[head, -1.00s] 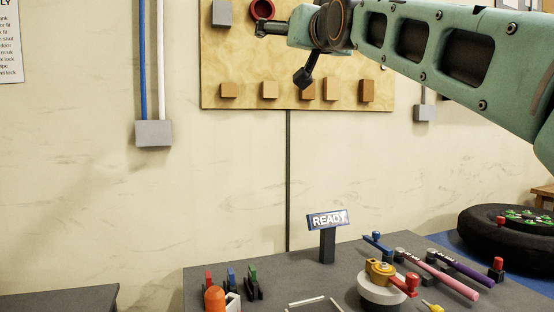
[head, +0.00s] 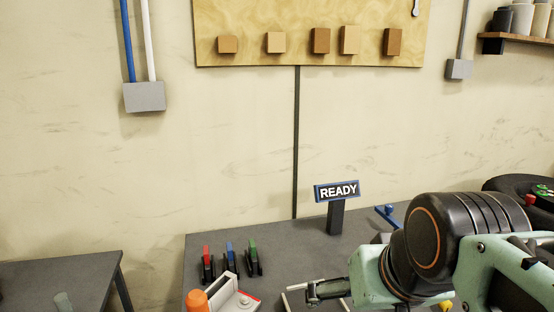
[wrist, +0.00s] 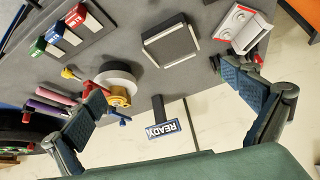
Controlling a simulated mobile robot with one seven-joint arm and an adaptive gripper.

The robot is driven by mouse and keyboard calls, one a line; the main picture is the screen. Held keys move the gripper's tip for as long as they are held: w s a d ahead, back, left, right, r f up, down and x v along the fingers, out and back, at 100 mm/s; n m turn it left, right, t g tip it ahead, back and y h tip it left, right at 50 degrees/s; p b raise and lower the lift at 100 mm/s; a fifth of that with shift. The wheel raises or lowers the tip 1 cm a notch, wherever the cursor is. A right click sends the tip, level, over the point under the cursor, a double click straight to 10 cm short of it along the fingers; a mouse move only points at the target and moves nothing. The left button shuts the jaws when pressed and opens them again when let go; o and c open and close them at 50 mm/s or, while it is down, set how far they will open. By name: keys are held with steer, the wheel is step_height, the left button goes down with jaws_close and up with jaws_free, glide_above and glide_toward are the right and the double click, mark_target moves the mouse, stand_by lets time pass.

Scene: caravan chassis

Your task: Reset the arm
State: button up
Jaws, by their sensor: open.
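My gripper (wrist: 172,100) is open and empty in the wrist view, its two dark padded fingers spread wide at left and right. In the head view my gripper (head: 314,292) is low over the grey table (head: 280,247), with my green arm coming in from the right. The blue-framed READY sign (head: 338,191) stands on a dark post at the table's far side. The READY sign (wrist: 162,129) appears upside down between the fingers in the wrist view. My arm hides much of the table's right side in the head view.
Red, blue and green handled clips (head: 230,259) stand on the table's left. An orange-topped item (head: 196,299) and a light box (head: 236,300) are in front.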

step_height(320, 180, down, 3)
steer(key=s+g, duration=0.1)
steer(key=s, duration=0.2)
step_height(320, 180, up, 16)
steer(key=p, duration=1.6)
steer(key=shift+w+d, duration=0.25)
steer(key=shift+d, duration=0.1)
